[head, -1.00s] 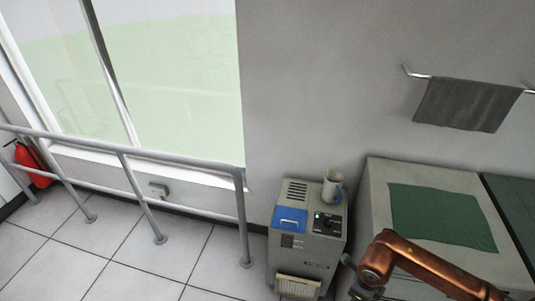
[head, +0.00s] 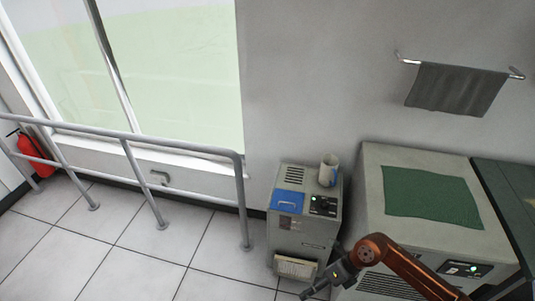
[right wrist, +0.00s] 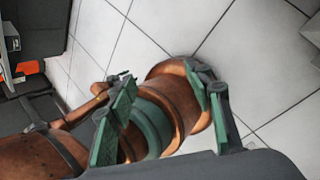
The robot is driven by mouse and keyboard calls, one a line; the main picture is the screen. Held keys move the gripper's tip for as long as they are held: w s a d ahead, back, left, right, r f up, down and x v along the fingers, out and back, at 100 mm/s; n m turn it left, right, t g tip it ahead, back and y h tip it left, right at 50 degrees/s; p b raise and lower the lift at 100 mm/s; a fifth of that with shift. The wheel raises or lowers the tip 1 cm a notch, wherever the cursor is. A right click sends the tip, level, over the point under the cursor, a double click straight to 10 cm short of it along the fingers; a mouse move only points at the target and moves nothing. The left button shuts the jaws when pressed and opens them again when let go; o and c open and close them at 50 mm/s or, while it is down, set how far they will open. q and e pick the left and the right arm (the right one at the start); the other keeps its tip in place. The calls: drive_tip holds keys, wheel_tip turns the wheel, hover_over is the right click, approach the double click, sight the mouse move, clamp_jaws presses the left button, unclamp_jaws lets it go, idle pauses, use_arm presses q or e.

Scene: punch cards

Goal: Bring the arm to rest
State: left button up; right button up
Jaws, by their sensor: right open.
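My right arm (head: 412,270) is copper and comes in from the lower right of the head view, bent at a round joint. Its dark right gripper (head: 312,289) points down to the left near the bottom edge, in front of the grey machine. In the right wrist view the gripper (right wrist: 162,85) has its two green-padded fingers apart, with nothing held between them. Copper links of my own body show behind the fingers. My left gripper is not identifiable in either view.
A grey card machine (head: 300,235) carries a blue panel (head: 287,202) and a mug (head: 328,170). A larger cabinet (head: 375,205) with a green mat (head: 432,195) stands right of it. A railing (head: 200,148) and fire extinguisher (head: 35,158) are left. Tiled floor (head: 150,240) lies open.

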drive_tip(key=w+a+m+t+y, duration=0.2)
drive_tip(key=w+a+m+y, duration=0.3)
drive_tip(key=w+d+f+m+t+y, duration=0.2)
drive_tip(key=w+d+f+m+t, duration=0.35)
drive_tip(key=w+m, duration=0.35)
drive_tip(key=s+d+f+m+t+h+p, duration=0.1)
drive_tip(key=s+d+f+m+t+h, duration=0.2)
drive_tip(key=d+f+m, duration=0.7)
drive_tip(key=s+d+f+m+t+h+p, duration=0.1)
drive_tip(key=s+d+f+m+t+h, duration=0.15)
drive_tip(key=d+f+m+h, duration=0.75)
drive_tip(key=s+d+f+m+g, duration=0.25)
drive_tip(key=s+f+g, duration=0.25)
drive_tip(key=s+f, duration=1.75)
use_arm(q)
wheel_tip(320, 180, up, 3)
drive_tip(key=shift+f, duration=0.2)
use_arm(e)
drive_tip(key=s+a+f+m+g, duration=0.1)
drive_tip(key=s+f+g, duration=0.1)
drive_tip(key=s, duration=0.8)
drive_tip(key=s+a+f+m+g, duration=0.1)
drive_tip(key=s+f+m+g, duration=0.1)
drive_tip(key=s, duration=0.8)
drive_tip(key=s+a+f+m+g, duration=0.1)
drive_tip(key=s+f+m+g, duration=0.1)
drive_tip(key=s, duration=0.8)
drive_tip(key=shift+s+a+f+h, duration=0.2)
drive_tip(key=shift+a+f+h, duration=0.15)
drive_tip(key=shift+f, duration=0.35)
